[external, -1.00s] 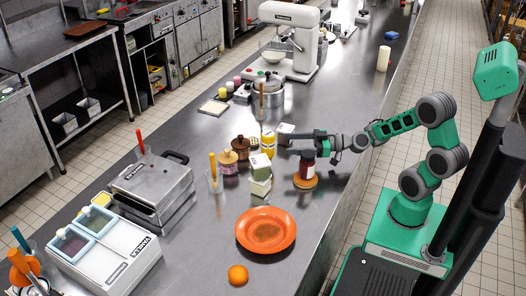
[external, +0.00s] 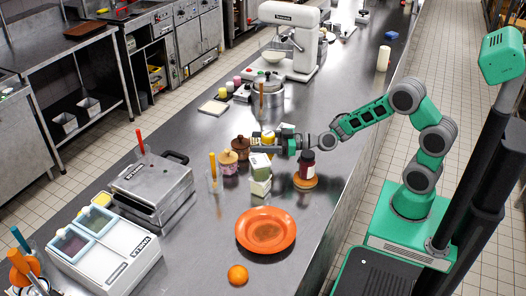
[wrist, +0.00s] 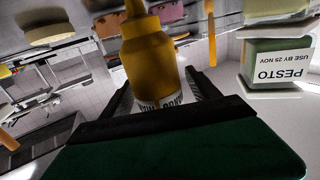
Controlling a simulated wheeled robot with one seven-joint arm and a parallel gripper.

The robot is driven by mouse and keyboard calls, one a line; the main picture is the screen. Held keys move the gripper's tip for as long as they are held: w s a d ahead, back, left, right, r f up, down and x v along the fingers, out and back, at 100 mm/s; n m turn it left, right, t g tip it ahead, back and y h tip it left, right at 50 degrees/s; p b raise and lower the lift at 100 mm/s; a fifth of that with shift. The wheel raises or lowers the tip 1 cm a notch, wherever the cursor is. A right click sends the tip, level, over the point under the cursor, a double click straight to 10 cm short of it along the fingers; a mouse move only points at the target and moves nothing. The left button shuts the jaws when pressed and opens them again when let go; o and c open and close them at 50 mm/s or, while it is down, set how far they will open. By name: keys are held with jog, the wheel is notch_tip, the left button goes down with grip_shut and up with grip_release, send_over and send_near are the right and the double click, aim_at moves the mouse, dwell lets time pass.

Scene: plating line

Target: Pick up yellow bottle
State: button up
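The yellow bottle (external: 268,136) stands on the steel counter, mostly hidden behind my gripper in the external view. My gripper (external: 262,146) reaches across the counter at the bottle. In the wrist view my gripper (wrist: 163,90) is open, with one finger on each side of the bottle. A gap shows by the right finger; contact at the left finger is unclear.
A dark jar (external: 307,165) stands on an orange-brown base at right. Wooden-topped jars (external: 241,147) are at left, and a metal pot (external: 267,103) behind.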

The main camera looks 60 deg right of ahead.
jog(key=c, duration=1)
